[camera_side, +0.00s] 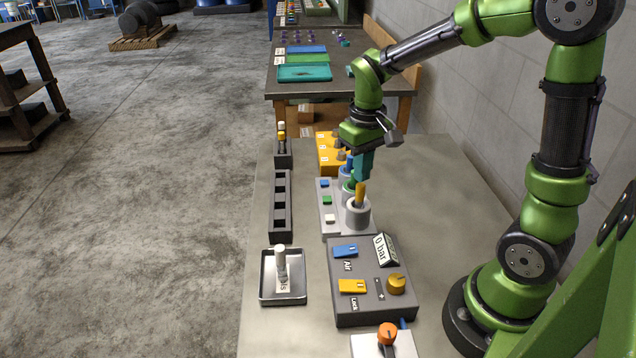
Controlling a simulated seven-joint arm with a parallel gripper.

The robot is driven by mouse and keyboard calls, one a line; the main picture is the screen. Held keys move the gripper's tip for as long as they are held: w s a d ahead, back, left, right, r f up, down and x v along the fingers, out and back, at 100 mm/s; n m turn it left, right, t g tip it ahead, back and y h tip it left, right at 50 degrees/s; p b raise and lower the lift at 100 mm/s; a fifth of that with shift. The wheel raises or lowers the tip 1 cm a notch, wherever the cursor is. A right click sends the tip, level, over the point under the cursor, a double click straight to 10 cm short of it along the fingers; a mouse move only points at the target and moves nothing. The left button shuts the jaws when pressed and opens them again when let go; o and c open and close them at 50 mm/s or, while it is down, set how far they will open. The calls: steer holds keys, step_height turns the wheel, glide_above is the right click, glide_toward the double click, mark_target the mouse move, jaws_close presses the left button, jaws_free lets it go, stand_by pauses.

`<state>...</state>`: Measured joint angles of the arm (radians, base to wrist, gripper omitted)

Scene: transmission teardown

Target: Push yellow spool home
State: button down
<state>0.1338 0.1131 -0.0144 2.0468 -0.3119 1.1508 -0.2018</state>
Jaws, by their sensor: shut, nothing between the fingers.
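The yellow spool (360,195) stands nearly upright in the front grey round housing (357,215), with its upper part showing above the rim. The lower part is hidden inside the housing. My gripper (362,178) points down with its teal fingers shut and empty, right at the top of the yellow spool. I cannot tell whether the fingertips touch the spool or sit just above or behind it. Behind the front housing, more round housings with green and blue parts are partly hidden by my gripper.
A grey panel (328,232) with blue, green and white squares lies left of the housings. A dark control box (370,312) with a gauge and knob stands in front. A metal tray (284,297) and a black slotted rack (280,222) stand left. The tabletop (450,200) is clear to the right.

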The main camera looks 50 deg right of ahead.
steer(key=shift+f, duration=1.35)
stand_by(0.3)
step_height(320, 180, up, 9)
stand_by(0.9)
steer(key=s+a+r+m+t+y, duration=0.1)
steer(key=s+a+r+t+y, duration=0.1)
steer(key=s+a+r+t, duration=0.2)
steer(key=shift+s+a+t, duration=1.6)
steer(key=shift+s+a, duration=0.5)
steer(key=shift+s, duration=0.7)
